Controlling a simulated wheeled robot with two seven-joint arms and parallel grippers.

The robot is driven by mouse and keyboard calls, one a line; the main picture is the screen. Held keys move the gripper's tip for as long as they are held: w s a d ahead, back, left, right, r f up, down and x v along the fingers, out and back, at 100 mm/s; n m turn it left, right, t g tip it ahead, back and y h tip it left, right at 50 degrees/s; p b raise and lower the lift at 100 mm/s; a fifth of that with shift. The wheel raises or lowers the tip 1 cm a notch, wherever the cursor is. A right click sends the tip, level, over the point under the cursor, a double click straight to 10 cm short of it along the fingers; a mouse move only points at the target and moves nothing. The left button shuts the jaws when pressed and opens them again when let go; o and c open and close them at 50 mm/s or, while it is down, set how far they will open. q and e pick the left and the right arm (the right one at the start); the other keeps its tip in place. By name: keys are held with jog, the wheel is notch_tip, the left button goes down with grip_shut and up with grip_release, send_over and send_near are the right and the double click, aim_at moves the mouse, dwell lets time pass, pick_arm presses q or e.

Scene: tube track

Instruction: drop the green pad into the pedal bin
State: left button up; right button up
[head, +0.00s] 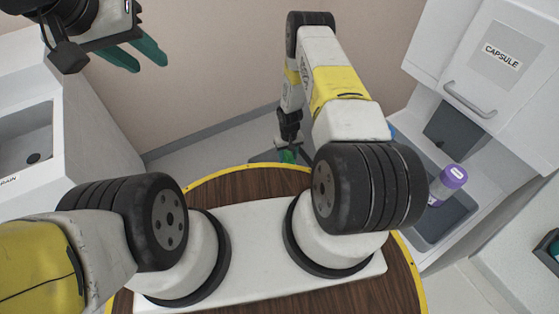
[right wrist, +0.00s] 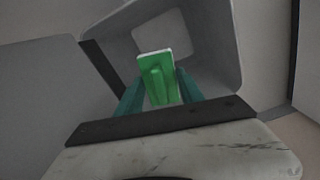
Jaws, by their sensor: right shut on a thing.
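The green pad (right wrist: 155,70) is a small green block with a pale top edge, held between the teal fingertips of my right gripper (right wrist: 160,92). In the right wrist view it shows in front of the open mouth of a grey container, which looks like the pedal bin (right wrist: 224,50). I cannot tell how far inside the mouth it is. In the head view the right gripper (head: 288,150) points down beyond the table edge, with a bit of green showing. My left gripper (head: 135,54) is at the upper left, its teal fingers apart and empty.
A grey sink with a purple-capped jar (head: 450,183) stands at the right, below a white cabinet labelled CAPSULE (head: 500,58). Another counter with a basin (head: 30,135) is at the left. A wall (head: 215,70) closes off the back.

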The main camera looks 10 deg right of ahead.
jog(key=shift+f, duration=0.8)
jog(key=o, duration=1.4)
notch_tip(320, 180, up, 8)
jog(key=shift+f, duration=0.1)
